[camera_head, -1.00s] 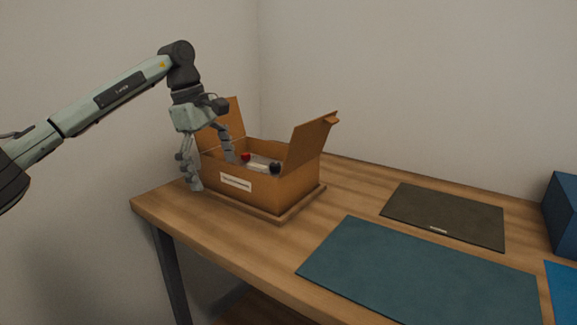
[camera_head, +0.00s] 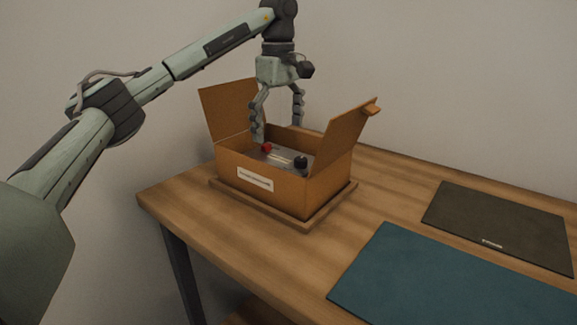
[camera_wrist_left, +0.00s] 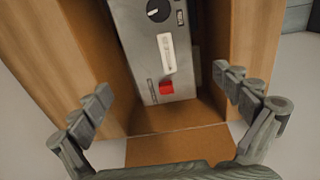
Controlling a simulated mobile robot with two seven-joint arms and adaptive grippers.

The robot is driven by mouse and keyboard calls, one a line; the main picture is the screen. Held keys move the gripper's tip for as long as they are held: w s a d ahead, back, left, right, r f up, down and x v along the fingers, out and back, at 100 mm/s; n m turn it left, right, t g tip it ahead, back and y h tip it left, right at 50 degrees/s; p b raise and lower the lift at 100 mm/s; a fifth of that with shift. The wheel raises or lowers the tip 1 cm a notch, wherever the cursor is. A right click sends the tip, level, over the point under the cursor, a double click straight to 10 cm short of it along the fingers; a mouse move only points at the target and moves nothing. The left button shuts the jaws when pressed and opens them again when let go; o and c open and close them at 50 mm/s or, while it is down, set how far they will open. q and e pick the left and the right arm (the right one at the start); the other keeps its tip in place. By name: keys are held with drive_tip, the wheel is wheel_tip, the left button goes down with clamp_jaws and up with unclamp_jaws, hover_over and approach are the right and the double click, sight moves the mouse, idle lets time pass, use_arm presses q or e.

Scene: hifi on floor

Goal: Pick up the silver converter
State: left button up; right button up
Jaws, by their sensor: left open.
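The silver converter (camera_head: 285,158) lies inside an open cardboard box (camera_head: 272,190) on the wooden table. Its grey top carries a black knob, a pale label strip and a red button. In the left wrist view the converter (camera_wrist_left: 152,52) shows between the box walls, beyond the fingertips. My left gripper (camera_head: 279,132) is open and empty above the box, its fingers pointing down. In the wrist view the left gripper's fingers (camera_wrist_left: 165,95) are spread wide, apart from the converter. The converter's lower sides are hidden by the box. My right gripper is not in view.
The box stands on a wooden tray (camera_head: 308,226) with its flaps up at left and right. A teal mat (camera_head: 450,280) and a dark mat (camera_head: 500,225) lie to the right on the table (camera_head: 200,210). A wall is behind.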

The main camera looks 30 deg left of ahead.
sight(283, 157)
use_arm(q)
drive_tip(key=f, duration=0.3)
drive_tip(key=d+f, duration=0.1)
drive_tip(key=shift+s+f, duration=0.2)
drive_tip(key=shift+f, duration=0.65)
drive_tip(key=c, duration=0.7)
drive_tip(key=shift+w, duration=0.1)
drive_tip(key=c, duration=1.1)
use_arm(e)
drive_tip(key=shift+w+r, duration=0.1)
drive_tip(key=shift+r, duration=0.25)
use_arm(q)
drive_tip(key=shift+r, duration=0.2)
drive_tip(key=shift+c, duration=0.2)
wheel_tip(283, 157, up, 10)
drive_tip(key=p, duration=0.1)
drive_tip(key=shift+f, duration=0.15)
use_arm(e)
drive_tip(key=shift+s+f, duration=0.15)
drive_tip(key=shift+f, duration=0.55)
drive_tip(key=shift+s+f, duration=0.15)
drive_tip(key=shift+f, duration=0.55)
